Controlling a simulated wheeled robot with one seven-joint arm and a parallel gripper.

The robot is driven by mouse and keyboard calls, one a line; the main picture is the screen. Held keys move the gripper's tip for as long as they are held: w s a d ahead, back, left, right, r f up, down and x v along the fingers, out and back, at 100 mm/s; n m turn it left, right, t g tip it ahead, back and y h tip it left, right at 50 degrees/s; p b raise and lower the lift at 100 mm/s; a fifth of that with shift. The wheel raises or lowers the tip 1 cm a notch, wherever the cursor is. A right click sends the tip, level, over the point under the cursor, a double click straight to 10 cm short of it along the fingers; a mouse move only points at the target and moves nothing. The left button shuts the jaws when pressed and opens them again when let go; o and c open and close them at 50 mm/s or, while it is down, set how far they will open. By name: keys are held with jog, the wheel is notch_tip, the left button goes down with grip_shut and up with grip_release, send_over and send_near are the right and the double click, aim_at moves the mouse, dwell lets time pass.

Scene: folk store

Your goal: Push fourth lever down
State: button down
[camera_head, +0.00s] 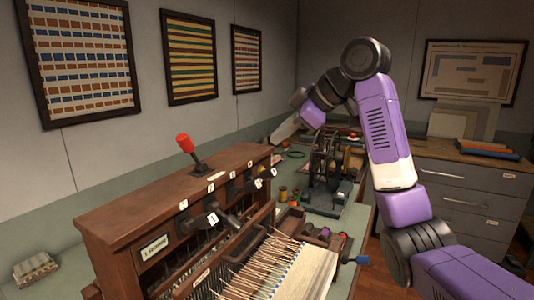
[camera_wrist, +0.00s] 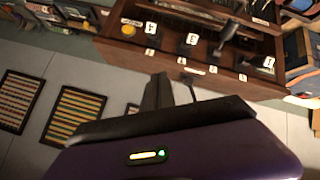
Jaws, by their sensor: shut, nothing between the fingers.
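A dark wooden loom box (camera_head: 150,215) carries a row of black levers with white number tags along its front. The nearest lever (camera_head: 228,217) sticks out toward the woven threads. The farthest tagged lever (camera_head: 272,168), apparently the fourth, is small here and its exact tilt is unclear. In the wrist view the tagged row runs across the box, with a tag (camera_wrist: 150,27) at the left end and another (camera_wrist: 268,62) at the right. My gripper (camera_wrist: 160,82) is shut and empty, apart from the levers. In the head view it is near the box's far end.
A lever with a red knob (camera_head: 184,143) stands up on the box top. Pale warp threads (camera_head: 275,265) stretch in front. A dark wheeled device (camera_head: 325,165) and spools stand on the green table behind. Grey drawers (camera_head: 470,190) are at the right.

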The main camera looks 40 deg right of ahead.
jog(key=p, duration=0.2)
send_over(261, 176)
jog(key=s+a, duration=0.1)
jog(key=a, duration=0.1)
notch_tip(261, 176, down, 6)
jog(key=shift+s+d+f+p, duration=0.3)
jog(key=shift+d+f, duration=0.3)
jog(key=shift+f, duration=0.3)
jog(key=shift+s+d+f+p, duration=0.2)
jog(key=shift+d+f+p, duration=0.1)
jog(key=shift+d+f, duration=0.45)
jog(key=shift+a+f, duration=0.1)
jog(key=shift+f, duration=0.1)
